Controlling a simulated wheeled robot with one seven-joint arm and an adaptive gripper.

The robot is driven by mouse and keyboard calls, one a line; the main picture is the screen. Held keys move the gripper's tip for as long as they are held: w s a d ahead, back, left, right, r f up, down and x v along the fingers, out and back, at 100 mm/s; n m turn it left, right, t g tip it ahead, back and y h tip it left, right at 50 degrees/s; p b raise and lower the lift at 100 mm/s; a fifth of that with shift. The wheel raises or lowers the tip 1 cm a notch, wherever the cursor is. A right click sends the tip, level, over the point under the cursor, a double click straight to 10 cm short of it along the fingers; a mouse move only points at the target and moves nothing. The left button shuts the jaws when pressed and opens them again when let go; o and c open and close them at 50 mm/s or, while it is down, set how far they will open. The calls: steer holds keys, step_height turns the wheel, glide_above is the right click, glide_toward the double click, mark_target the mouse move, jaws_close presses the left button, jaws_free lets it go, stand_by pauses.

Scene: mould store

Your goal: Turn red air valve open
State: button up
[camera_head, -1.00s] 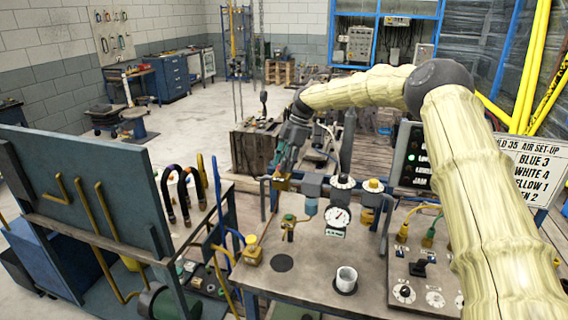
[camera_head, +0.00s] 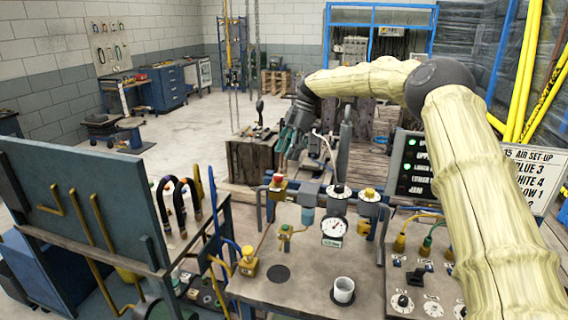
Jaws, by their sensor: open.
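The red air valve (camera_head: 277,181) is a small red knob on a brass body at the left end of the air set-up row on the bench. My gripper (camera_head: 287,158) is above and slightly right of the red valve, pointing down. Its fingers are open and look empty, with the red knob visible below them. Whether a fingertip touches the knob cannot be told from this view.
A white cup (camera_head: 344,289) stands on the bench (camera_head: 285,295). A blue panel (camera_head: 85,195) with pipes stands left.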

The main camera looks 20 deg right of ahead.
steer(key=shift+v, duration=1.7)
